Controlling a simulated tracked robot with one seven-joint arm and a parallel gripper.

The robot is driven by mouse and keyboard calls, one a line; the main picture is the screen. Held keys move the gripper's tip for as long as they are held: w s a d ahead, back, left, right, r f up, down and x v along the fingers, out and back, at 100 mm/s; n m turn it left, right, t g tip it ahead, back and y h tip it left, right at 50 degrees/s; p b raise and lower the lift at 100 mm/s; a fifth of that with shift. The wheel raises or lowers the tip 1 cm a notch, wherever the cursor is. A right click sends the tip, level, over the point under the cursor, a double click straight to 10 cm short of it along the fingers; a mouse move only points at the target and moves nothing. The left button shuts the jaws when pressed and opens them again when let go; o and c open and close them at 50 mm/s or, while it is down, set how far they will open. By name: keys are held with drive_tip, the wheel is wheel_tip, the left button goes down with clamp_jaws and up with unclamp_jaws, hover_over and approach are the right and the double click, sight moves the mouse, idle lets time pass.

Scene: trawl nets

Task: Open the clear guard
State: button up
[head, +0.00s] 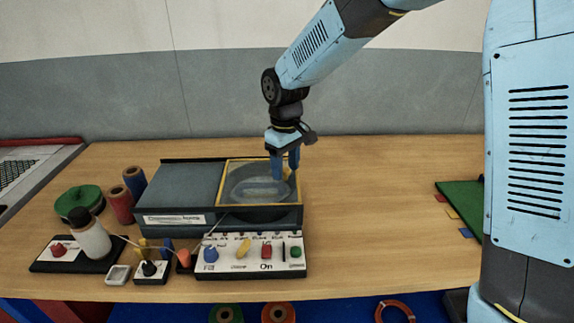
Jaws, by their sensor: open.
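The clear guard (262,172) is a see-through panel with a yellow frame on the right part of a dark grey machine (180,186). It looks closed, lying over a round recess that shows through it. My gripper (286,174) points down over the guard's right side, close to the yellow frame's right edge. Its blue fingers are apart, with a bit of yellow showing beside them. I cannot tell whether the fingers touch the frame.
A white control panel (220,270) with coloured knobs stands in front of the machine. Spools (120,204), a green coil (78,200) and a white bottle (92,240) stand at the left. A green mat (460,203) lies at the right. The table between machine and mat is clear.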

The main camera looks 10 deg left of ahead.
clamp_jaws()
idle(0.6)
drive_tip(key=shift+d, duration=0.1)
